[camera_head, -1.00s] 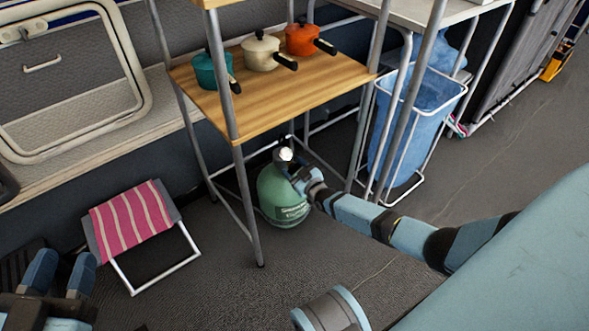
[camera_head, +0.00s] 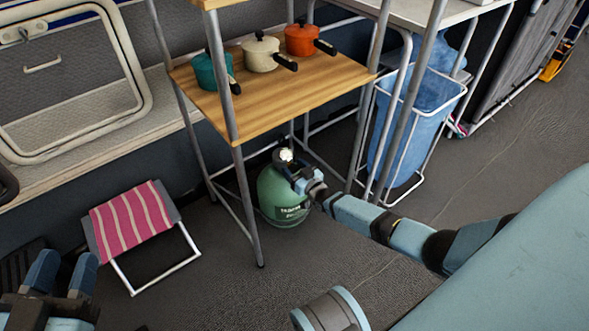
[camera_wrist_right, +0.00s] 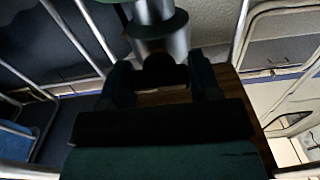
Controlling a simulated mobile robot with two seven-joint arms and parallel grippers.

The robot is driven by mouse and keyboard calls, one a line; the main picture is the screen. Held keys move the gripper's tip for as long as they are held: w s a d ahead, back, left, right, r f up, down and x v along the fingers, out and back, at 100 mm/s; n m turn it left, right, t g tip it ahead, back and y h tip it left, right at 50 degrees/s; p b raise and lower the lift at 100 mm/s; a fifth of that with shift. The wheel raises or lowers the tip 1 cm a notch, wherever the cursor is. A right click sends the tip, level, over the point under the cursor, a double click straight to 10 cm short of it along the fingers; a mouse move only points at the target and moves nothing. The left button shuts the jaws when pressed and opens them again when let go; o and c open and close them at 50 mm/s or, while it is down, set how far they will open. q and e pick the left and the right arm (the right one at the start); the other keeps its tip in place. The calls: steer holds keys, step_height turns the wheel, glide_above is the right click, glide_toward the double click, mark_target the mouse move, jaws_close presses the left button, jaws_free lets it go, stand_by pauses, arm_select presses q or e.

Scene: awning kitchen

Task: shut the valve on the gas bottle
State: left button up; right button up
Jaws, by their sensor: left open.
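The green gas bottle (camera_head: 279,200) stands on the floor under the wooden shelf, with a pale round fitting (camera_head: 286,156) on top. My right gripper (camera_head: 296,176) is at the right side of the bottle's top. In the right wrist view, the two fingers of my right gripper (camera_wrist_right: 162,80) are on either side of a dark knob (camera_wrist_right: 160,70) in front of the metal valve body (camera_wrist_right: 158,32). Whether they press on it is too dark to tell. My left gripper (camera_head: 61,272) is open and empty at the lower left, far from the bottle.
Shelf legs (camera_head: 246,205) stand close around the bottle. Several pots stand on the wooden shelf (camera_head: 300,85) above it. A pink striped stool (camera_head: 130,218) is at the left, a blue bin (camera_head: 408,125) at the right. The floor in front is clear.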

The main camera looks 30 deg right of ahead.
arm_select(q)
steer(key=shift+a, duration=0.1)
arm_select(e)
steer(key=o, duration=0.3)
steer(key=shift+s, duration=0.2)
steer(key=s+p, duration=0.1)
steer(key=s, duration=0.1)
steer(key=s+p, duration=0.1)
steer(key=s, duration=0.1)
steer(key=shift+s+d+r+p, duration=0.1)
steer(key=shift+d+r+p, duration=0.05)
steer(key=shift+r+p, duration=0.15)
steer(key=p, duration=0.3)
glide_toward(293, 167)
steer(key=s, duration=0.5)
arm_select(q)
steer(key=s+d+n+g, duration=0.1)
steer(key=n, duration=0.1)
steer(key=s+d+f+n+g, duration=0.1)
steer(key=shift+s+n+y, duration=0.4)
arm_select(e)
steer(key=shift+w+d+f, duration=0.2)
steer(key=shift+d+f, duration=0.05)
arm_select(q)
steer(key=shift+r, duration=0.35)
arm_select(e)
steer(key=shift+r, duration=0.1)
